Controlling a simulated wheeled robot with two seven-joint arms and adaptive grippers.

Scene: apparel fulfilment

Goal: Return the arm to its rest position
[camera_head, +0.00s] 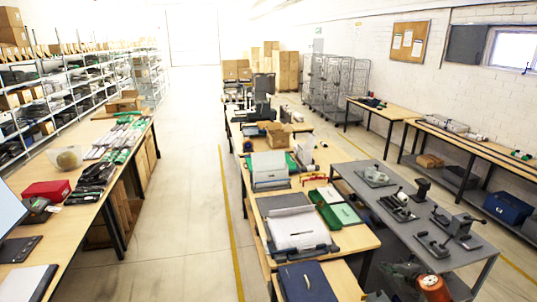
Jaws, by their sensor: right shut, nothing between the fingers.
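My left arm and left gripper are not in view.
Black tools stand on the grey table. A wooden bench (66,222) runs along the left. The aisle floor (185,235) is clear.

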